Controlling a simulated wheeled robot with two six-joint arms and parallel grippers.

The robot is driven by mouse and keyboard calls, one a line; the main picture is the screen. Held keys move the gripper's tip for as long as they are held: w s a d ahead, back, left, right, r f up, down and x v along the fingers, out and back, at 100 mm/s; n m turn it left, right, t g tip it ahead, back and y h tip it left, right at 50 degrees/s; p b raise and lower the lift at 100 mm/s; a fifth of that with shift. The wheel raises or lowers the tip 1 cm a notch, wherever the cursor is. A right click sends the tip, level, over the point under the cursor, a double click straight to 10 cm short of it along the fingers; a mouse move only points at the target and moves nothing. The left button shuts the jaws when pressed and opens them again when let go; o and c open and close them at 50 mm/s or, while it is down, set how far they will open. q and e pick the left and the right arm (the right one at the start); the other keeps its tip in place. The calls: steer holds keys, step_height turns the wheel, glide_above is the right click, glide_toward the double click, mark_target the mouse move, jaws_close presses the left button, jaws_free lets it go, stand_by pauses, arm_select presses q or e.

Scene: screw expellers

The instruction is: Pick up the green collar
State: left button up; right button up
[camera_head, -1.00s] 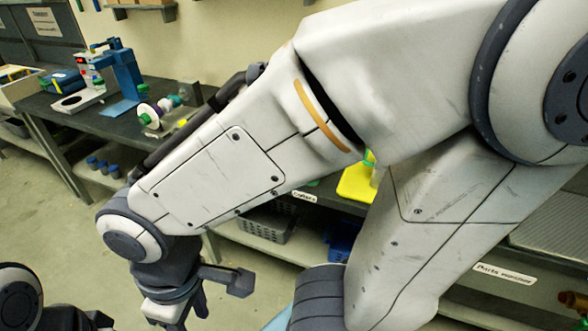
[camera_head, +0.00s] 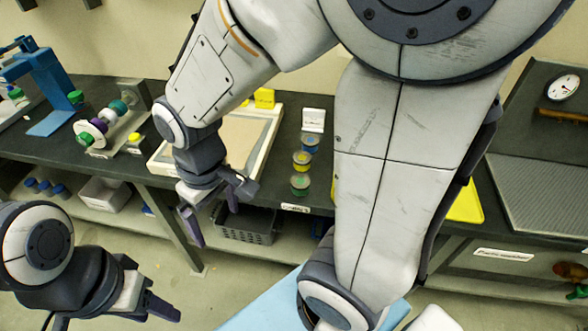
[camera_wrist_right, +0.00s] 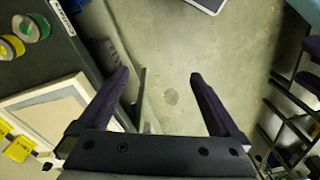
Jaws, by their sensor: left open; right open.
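A green collar (camera_head: 300,184) lies flat near the front edge of the dark bench, at the near end of a row with a yellow collar (camera_head: 301,161) and a blue one (camera_head: 309,142). In the right wrist view the green collar (camera_wrist_right: 25,28) shows at the top left, beside the yellow one (camera_wrist_right: 11,46). My right gripper (camera_head: 215,225) is open and empty, pointing down in front of the bench edge, left of the green collar. My left gripper (camera_head: 152,292) is open at the lower left, away from the bench.
A shallow tray (camera_head: 262,150) lies on the bench behind my right gripper. A screw assembly with coloured rings (camera_head: 103,125) and a blue press (camera_head: 48,80) stand further left. A grey basket (camera_head: 245,225) sits on the lower shelf. My right arm hides part of the bench.

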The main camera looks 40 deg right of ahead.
steer(key=w+d+f+m+p, duration=0.1)
steer(key=w+d+m, duration=0.1)
steer(key=d, duration=0.6)
steer(key=w+d+f+m+p, duration=0.1)
steer(key=w+d+f+m, duration=0.1)
steer(key=d, duration=0.7)
steer(key=w+d+f+m+p, duration=0.1)
steer(key=w+d+m, duration=0.1)
steer(key=d, duration=0.6)
steer(key=shift+w+d+f+m+h, duration=0.2)
steer(key=shift+w+m+h, duration=0.1)
steer(key=shift+m, duration=0.2)
glide_above(300, 181)
step_height(300, 181, down, 5)
steer(key=shift+r+p, duration=0.2)
steer(key=shift+p, duration=0.2)
step_height(300, 181, down, 4)
steer(key=shift+d+f+p, duration=0.1)
steer(key=shift+f+p, duration=0.1)
steer(key=shift+p, duration=0.45)
steer(key=shift+f, duration=0.65)
jaws_close()
